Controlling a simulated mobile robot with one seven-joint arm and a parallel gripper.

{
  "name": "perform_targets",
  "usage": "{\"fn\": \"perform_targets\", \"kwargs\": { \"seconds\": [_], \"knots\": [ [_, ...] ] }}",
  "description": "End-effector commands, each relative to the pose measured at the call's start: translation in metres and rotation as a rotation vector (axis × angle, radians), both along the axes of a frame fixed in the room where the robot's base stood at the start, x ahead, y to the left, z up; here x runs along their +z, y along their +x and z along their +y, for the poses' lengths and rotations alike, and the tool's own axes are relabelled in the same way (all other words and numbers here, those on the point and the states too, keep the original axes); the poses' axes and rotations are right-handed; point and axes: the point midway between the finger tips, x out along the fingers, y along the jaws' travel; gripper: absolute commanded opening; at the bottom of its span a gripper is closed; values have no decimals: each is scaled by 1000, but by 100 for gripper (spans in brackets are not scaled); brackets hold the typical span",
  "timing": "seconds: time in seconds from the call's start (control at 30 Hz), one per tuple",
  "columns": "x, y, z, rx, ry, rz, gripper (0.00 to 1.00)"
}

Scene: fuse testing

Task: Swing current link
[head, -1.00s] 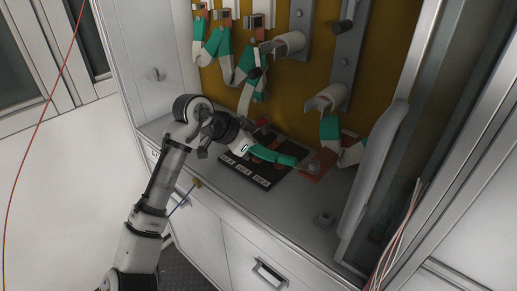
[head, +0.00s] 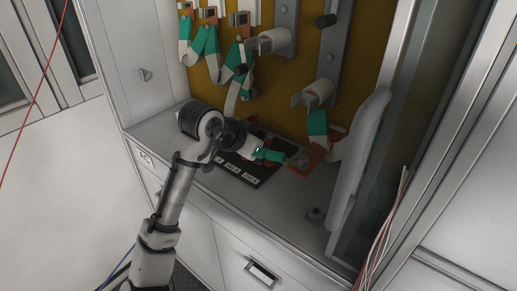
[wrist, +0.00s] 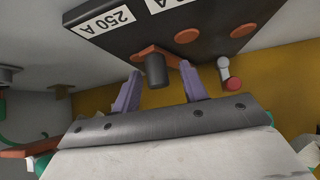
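The current link (wrist: 172,57) is an orange bar with a black cylindrical knob (wrist: 154,72), on a black board (wrist: 98,38) in the wrist view. A white label on the board near it reads 250 A. My gripper (wrist: 160,68) has two purple fingers, spread apart on either side of the knob, with visible gaps. I cannot tell how far the knob reaches between them in depth. In the head view the board (head: 252,179) lies on the cabinet's counter, and my gripper and wrist hide the link.
Two more orange round contacts (wrist: 187,35) sit on the board. A red-tipped peg (wrist: 232,82) stands nearby. Teal and white straps (head: 240,75) hang from the yellow panel. The front right counter is mostly clear.

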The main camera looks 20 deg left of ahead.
Motion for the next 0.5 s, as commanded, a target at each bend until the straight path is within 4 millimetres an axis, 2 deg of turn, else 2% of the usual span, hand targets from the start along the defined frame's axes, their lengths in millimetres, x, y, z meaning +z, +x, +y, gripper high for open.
{"fn": "perform_targets", "kwargs": {
  "seconds": [0.27, 0.37, 0.5],
  "knots": [
    [3, -3, 1, -1, 1, 0, 43],
    [12, -10, 5, -1, 1, -2, 43],
    [32, -29, 15, 1, 3, -2, 43]
  ]
}}
